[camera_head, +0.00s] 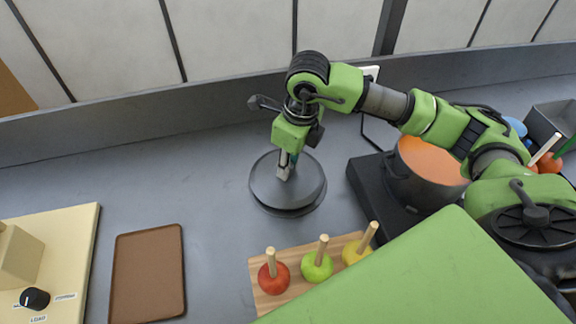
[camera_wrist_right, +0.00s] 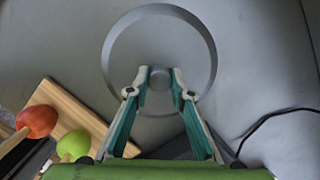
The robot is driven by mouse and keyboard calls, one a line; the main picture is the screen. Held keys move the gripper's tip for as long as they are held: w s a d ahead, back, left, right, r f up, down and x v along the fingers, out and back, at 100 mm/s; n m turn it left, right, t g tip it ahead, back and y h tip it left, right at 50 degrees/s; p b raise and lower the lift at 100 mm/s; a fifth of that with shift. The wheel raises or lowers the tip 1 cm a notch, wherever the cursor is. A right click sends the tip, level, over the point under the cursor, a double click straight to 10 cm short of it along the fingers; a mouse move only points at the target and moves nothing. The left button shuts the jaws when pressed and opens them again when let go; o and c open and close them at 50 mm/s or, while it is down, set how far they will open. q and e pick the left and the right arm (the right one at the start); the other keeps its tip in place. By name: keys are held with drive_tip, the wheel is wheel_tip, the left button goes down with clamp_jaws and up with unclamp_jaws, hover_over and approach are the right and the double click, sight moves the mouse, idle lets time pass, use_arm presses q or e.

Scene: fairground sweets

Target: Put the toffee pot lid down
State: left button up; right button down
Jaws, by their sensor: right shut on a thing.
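The toffee pot lid (camera_head: 262,190) is a round dark grey disc at the middle of the grey counter, left of the pot. It lies flat, at or just above the counter; I cannot tell whether it touches. My right gripper (camera_head: 285,172) points down over its centre, shut on the lid's knob. In the right wrist view the lid (camera_wrist_right: 125,45) shows as a grey disc with a lighter rim, and the gripper's fingertips (camera_wrist_right: 160,78) are on either side of the knob. The toffee pot (camera_head: 405,185) is uncovered, with orange toffee inside. My left gripper is out of view.
The pot stands on a black hob (camera_head: 365,185). A wooden board (camera_head: 262,305) with red, green and yellow apples on sticks is in front of the lid. A brown mat (camera_head: 148,275) and a cream machine (camera_head: 75,250) are at left. The counter left of the lid is clear.

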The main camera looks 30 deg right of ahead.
sight(294, 175)
drive_tip(key=shift+f, duration=0.9)
drive_tip(key=c, duration=1.8)
unclamp_jaws()
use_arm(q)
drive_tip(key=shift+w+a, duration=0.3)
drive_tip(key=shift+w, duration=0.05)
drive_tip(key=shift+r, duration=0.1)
use_arm(e)
drive_tip(key=shift+r, duration=0.3)
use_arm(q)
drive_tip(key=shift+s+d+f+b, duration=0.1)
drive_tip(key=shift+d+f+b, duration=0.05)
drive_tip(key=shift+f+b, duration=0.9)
use_arm(e)
drive_tip(key=shift+s+d+r, duration=0.15)
drive_tip(key=shift+s+r, duration=0.15)
drive_tip(key=shift+r, duration=1.65)
drive_tip(key=shift+s+d+r, duration=0.2)
drive_tip(key=shift+s+r, duration=0.05)
drive_tip(key=shift+r, duration=1.65)
drive_tip(key=shift+s+d+r, duration=0.15)
drive_tip(key=shift+s+r, duration=0.15)
drive_tip(key=shift+r, duration=1.65)
